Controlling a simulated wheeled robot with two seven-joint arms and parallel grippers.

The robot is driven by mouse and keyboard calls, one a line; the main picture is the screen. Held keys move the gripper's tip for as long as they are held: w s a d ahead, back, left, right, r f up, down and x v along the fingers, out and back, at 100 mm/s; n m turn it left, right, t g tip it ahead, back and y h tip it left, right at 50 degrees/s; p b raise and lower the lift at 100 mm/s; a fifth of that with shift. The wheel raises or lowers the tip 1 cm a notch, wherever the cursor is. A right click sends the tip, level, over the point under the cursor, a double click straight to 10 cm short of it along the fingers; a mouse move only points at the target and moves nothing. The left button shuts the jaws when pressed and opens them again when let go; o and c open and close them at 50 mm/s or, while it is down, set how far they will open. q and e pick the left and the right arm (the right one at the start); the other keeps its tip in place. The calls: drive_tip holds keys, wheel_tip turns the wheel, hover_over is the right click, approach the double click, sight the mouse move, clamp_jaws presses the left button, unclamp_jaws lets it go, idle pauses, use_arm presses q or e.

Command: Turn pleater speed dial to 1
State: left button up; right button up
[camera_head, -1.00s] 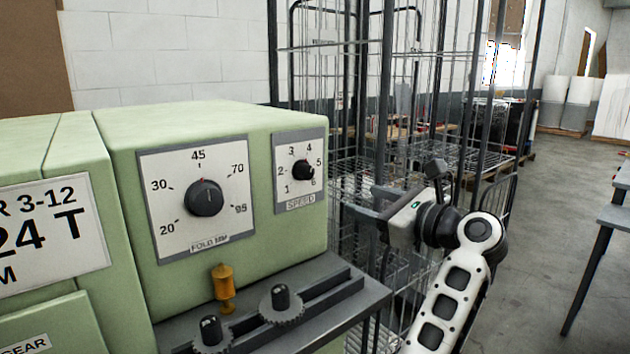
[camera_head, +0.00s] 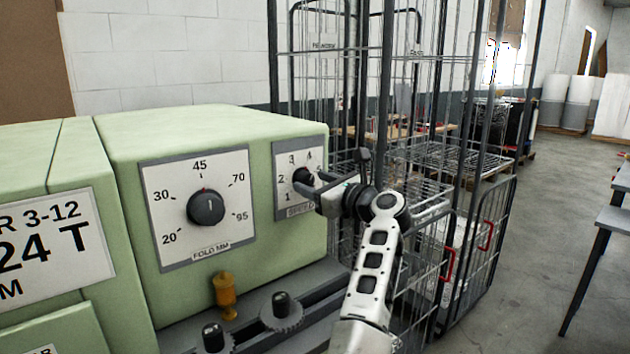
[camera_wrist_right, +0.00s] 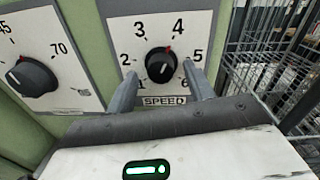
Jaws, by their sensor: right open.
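The speed dial (camera_head: 303,176) is a small black knob on a grey-framed white plate, numbered 1 to 6, on the right of the green machine's front. In the right wrist view the speed dial (camera_wrist_right: 160,61) has a red mark pointing up toward the 4. My right gripper (camera_head: 308,183) is in front of this plate, its fingers partly covering the dial and lower numbers. In the wrist view the right gripper (camera_wrist_right: 162,76) is open, one finger on each side of the dial; contact cannot be told. My left gripper is not in view.
A larger fold dial (camera_head: 206,207) sits left of the speed plate. Below are an orange fitting (camera_head: 225,294) and a grey ledge with knurled knobs (camera_head: 282,308). A wire cage trolley (camera_head: 465,240) stands close behind my right arm.

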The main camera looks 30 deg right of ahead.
drive_tip(key=shift+w, duration=0.3)
drive_tip(key=c, duration=1)
drive_tip(key=shift+f+n, duration=0.1)
drive_tip(key=shift+n, duration=0.2)
